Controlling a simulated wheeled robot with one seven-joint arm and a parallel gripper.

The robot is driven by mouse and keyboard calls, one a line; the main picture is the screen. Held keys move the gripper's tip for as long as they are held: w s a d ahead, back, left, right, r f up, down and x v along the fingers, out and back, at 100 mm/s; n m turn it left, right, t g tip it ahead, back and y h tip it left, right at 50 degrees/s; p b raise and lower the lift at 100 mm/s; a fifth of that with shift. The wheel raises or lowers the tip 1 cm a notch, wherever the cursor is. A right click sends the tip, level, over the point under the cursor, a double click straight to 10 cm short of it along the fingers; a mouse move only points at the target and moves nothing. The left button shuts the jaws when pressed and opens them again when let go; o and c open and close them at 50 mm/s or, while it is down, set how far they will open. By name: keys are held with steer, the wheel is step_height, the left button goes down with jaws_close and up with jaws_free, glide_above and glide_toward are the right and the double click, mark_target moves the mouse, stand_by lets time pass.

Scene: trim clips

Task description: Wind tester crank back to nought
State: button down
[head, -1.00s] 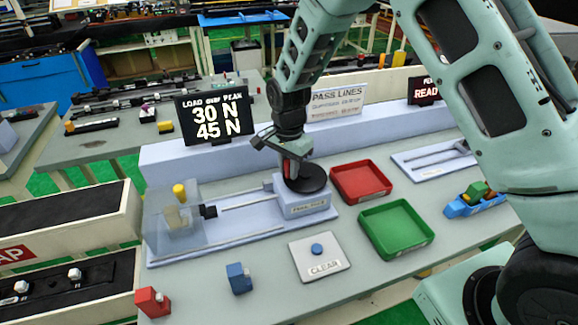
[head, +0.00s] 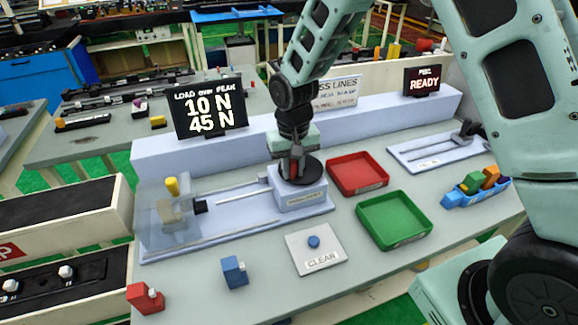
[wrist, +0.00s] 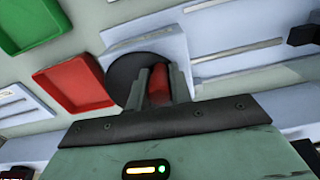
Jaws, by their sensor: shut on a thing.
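The tester (head: 240,222) is a pale blue bench unit with rails and a block at its right end. A black round crank disc (head: 312,170) lies on top of that block. My gripper (head: 293,166) stands over the disc, pointing down. In the wrist view my gripper (wrist: 158,88) is shut on the red crank handle (wrist: 159,86), at the disc's edge. In the head view my fingers mostly hide the handle. The load display (head: 209,106) reads 10 N above 45 N peak.
A red tray (head: 357,174) and a green tray (head: 394,219) lie right of the crank. A CLEAR plate with a blue button (head: 314,241) is in front. A blue clip (head: 235,272) and a red clip (head: 145,298) lie front left. A second display (head: 424,81) reads READY.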

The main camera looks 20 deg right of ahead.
mark_target(307, 178)
steer(key=n, duration=0.1)
steer(key=d+n, duration=0.1)
steer(key=n, duration=0.1)
steer(key=s+n, duration=0.1)
steer(key=shift+d+n, duration=0.25)
steer(key=shift+n, duration=0.05)
steer(key=shift+s+d+n+p, duration=0.15)
steer(key=shift+d+n+p, duration=0.25)
steer(key=shift+n, duration=0.85)
steer(key=shift+s+d+n+p, duration=0.15)
steer(key=shift+d+n, duration=0.35)
steer(key=shift+n, duration=0.75)
steer(key=c, duration=1.3)
jaws_free()
steer(key=shift+o, duration=0.2)
steer(key=shift+w+r, duration=0.1)
step_height(307, 178, up, 17)
steer(key=b, duration=0.2)
steer(key=shift+r, duration=0.15)
